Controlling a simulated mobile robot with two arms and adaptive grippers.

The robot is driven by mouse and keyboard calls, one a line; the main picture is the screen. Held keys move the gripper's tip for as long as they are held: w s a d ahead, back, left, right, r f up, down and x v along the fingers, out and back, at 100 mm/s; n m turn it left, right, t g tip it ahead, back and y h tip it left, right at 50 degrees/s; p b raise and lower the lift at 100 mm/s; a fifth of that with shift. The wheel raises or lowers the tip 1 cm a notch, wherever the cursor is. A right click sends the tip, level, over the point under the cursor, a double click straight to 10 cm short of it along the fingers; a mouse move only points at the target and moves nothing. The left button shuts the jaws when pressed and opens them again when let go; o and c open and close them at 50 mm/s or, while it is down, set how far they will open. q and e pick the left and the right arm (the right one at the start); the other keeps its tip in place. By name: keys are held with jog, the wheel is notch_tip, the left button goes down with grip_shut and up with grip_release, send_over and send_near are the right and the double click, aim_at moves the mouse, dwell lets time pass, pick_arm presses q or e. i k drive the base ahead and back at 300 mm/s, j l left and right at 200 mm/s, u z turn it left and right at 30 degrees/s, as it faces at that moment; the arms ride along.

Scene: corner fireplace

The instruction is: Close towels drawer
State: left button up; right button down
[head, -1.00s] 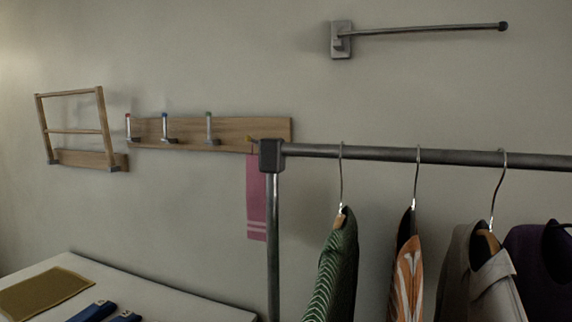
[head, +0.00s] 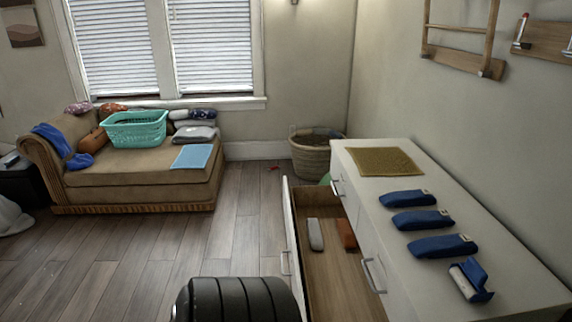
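A white dresser (head: 457,220) stands along the right wall. One of its drawers (head: 338,275) is pulled far out, with its white front panel (head: 291,245) and handle facing left. Inside lie a light grey rolled item (head: 315,234) and an orange-brown one (head: 346,234) near the far end; the rest of the wooden bottom is bare. The near end of the drawer is cut off by the picture edge. I cannot tell from a label that this is the towels drawer.
On the dresser top are a mustard mat (head: 385,161) and several blue rolled bundles (head: 422,219). A woven basket (head: 315,153) stands in the corner. A brown chaise (head: 135,185) holds a teal laundry basket (head: 136,129).

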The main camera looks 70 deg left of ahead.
aim_at(331, 284)
jog(key=j+u, duration=0.1)
jog(key=u, duration=0.4)
jog(key=j+u, duration=0.15)
jog(key=u, duration=0.35)
jog(key=j+u, duration=0.2)
jog(key=u, duration=0.25)
jog(key=j+u, duration=0.15)
jog(key=u, duration=0.35)
jog(key=j+u, duration=0.15)
